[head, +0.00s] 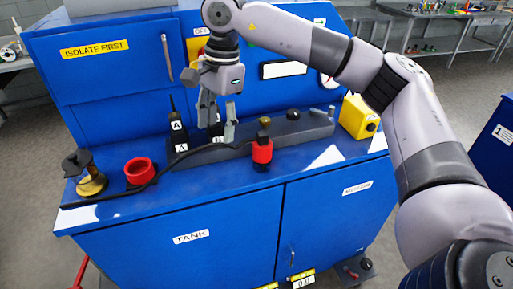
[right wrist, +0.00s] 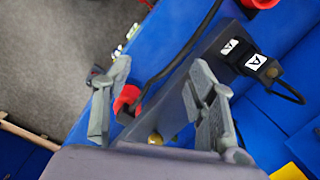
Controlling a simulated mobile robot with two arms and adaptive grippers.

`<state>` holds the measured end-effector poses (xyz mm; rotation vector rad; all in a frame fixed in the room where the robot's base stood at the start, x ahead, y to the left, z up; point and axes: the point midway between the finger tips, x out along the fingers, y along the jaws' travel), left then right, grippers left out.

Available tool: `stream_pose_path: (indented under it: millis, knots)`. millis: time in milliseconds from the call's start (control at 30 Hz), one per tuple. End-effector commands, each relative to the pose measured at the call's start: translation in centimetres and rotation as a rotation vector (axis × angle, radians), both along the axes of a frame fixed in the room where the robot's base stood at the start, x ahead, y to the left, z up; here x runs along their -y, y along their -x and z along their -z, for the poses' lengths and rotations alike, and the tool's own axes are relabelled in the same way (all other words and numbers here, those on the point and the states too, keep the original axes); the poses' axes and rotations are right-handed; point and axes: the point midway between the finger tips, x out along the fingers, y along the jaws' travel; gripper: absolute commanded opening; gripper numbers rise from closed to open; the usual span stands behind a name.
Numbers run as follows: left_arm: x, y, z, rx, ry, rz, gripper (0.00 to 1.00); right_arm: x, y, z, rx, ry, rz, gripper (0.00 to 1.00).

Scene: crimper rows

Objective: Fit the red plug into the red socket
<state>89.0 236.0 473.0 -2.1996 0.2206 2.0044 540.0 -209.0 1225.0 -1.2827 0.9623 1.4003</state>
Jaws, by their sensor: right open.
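The red plug (head: 262,152) stands near the front edge of the blue bench top, with a black cable running left from it. In the right wrist view the red plug (right wrist: 127,98) shows between the fingers, closer to the left one, and is not gripped. The red socket (head: 139,171) is a hollow red ring on the bench top at the left; part of a red ring (right wrist: 262,3) shows at the top edge of the right wrist view. My right gripper (head: 217,126) is open and empty, pointing down, left of and behind the plug in the picture. My left gripper is not in view.
A grey rail (head: 205,153) runs across the bench top, with black A-labelled connectors (head: 178,132) at its left. A brass fitting (head: 92,183) stands at the far left and a yellow box (head: 358,118) at the right. The cable (head: 190,156) crosses in front of the rail.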

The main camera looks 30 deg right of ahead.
Motion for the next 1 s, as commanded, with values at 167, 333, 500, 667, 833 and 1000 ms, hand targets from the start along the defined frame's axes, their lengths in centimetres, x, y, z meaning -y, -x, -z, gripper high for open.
stream_pose_path:
  millis: [167, 333, 500, 667, 833, 1000]
  knots:
    - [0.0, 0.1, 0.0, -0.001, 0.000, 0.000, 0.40, 7.7, 0.6, -4.2, 0.006, 0.233, 0.054, 0.52]
    - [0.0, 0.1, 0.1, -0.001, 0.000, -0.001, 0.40, 9.6, 1.1, -4.6, -0.007, 0.292, 0.070, 0.52]
    - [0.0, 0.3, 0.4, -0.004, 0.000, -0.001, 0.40, 10.0, 1.1, -2.0, -0.009, 0.290, 0.070, 0.52]
    - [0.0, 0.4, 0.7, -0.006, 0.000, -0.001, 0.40, 10.3, 1.1, 0.6, -0.009, 0.289, 0.069, 0.52]
    - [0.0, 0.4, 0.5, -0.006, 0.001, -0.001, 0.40, 10.8, 1.1, 3.4, -0.009, 0.289, 0.071, 0.52]
    - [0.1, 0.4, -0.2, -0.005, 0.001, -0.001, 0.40, 11.1, 1.0, 5.7, -0.006, 0.290, 0.070, 0.52]
